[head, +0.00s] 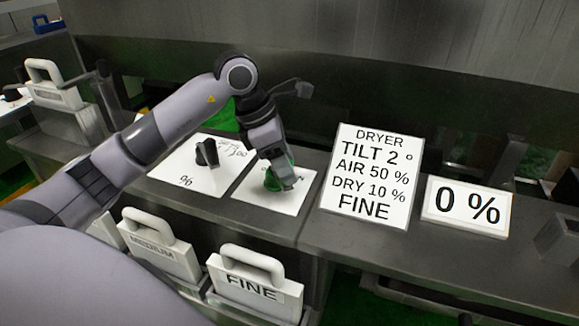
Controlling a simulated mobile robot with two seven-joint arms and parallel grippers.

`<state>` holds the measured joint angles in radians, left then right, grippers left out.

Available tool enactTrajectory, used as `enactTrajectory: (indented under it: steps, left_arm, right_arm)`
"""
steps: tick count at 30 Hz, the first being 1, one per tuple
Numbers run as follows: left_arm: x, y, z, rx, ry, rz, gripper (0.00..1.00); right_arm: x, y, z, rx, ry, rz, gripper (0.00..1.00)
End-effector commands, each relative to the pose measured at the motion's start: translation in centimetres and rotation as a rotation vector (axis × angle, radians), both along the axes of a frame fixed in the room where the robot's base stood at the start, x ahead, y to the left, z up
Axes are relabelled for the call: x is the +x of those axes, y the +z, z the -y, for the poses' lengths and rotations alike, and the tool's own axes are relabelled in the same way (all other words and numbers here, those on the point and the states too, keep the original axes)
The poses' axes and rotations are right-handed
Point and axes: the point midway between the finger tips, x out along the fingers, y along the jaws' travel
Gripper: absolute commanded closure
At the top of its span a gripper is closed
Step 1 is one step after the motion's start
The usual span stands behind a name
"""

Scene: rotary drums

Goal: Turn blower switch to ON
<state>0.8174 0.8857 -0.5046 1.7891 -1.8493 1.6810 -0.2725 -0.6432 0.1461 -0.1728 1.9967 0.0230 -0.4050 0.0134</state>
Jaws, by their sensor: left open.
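A green rotary knob (272,181) sits on a white plate (249,192) on the grey ledge; it looks like the blower switch, but no ON or OFF wording is readable on its plate. My left gripper (282,176) is over this knob, pointing down, with its jaws open around or against it. The fingers hide part of the knob, so I cannot tell its pointing direction or firm contact. My right gripper is not in view.
A black knob (207,152) stands on a white plate just left. A sign reading DRYER, TILT 2°, AIR 50 %, DRY 10 %, FINE (368,177) and a 0 % display (467,207) stand right. MEDIUM (158,247) and FINE (254,285) handled boxes are in front.

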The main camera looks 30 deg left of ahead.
Motion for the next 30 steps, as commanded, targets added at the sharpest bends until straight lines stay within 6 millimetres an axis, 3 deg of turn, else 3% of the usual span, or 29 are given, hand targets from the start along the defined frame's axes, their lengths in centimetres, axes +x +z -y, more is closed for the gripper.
enactTrajectory:
  steps: [5,13,14,18,30]
  left_arm:
    - [0.37,-1.38,0.48,-0.001,-0.001,0.0,0.46]
    - [0.41,-1.56,0.51,-0.001,-0.001,0.001,0.46]
    - [0.41,-1.56,0.51,-0.001,-0.001,0.001,0.53]
    - [0.41,-1.54,0.51,-0.001,-0.001,0.0,0.98]
    - [0.64,-1.51,0.17,-0.002,-0.017,0.001,1.0]
  right_arm:
    - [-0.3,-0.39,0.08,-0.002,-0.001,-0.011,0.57]
    - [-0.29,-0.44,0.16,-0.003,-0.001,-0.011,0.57]
    - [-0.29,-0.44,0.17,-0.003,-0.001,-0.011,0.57]
    - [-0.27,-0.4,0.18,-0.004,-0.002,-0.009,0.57]
    - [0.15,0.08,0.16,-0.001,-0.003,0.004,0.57]
